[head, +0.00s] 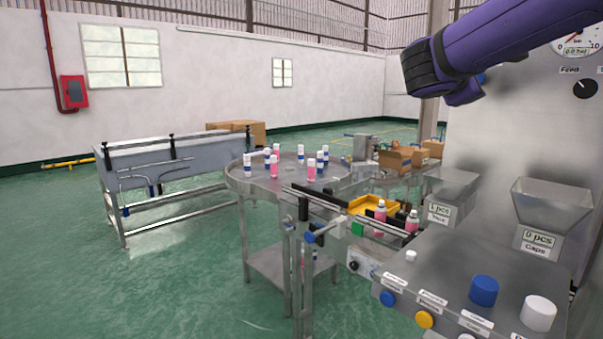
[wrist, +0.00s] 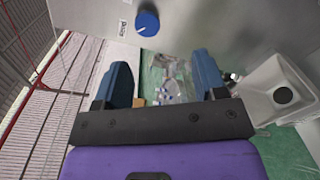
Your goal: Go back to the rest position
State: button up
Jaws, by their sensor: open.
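My gripper (wrist: 162,82) is open in the wrist view, with two dark blue fingers apart and nothing between them. In the head view my purple arm reaches in from the upper right, and its fingers are not visible there. The arm is high in front of the grey machine panel (head: 490,130). A blue knob (wrist: 147,23) on a grey panel shows near the top of the wrist view.
A round steel table (head: 240,185) holds several bottles, pink or white with blue. A caps hopper (head: 550,205), a blue cap (head: 484,290) and a white cap (head: 538,313) are at the right. A yellow tray (head: 370,207) is by the conveyor. Green floor is clear at left.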

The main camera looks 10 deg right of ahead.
jog(key=s+f+m+g+y, duration=0.55)
jog(key=s+f+m, duration=0.25)
jog(key=s+f, duration=0.65)
jog(key=s+a+f+m+y, duration=0.2)
jog(key=s+a+f+y, duration=0.1)
jog(key=s, duration=0.3)
jog(key=s+a+f+m+y, duration=0.3)
jog(key=s+a+y, duration=0.1)
jog(key=s+y, duration=0.1)
jog(key=shift+s+a+m, duration=0.3)
jog(key=shift+s, duration=0.3)
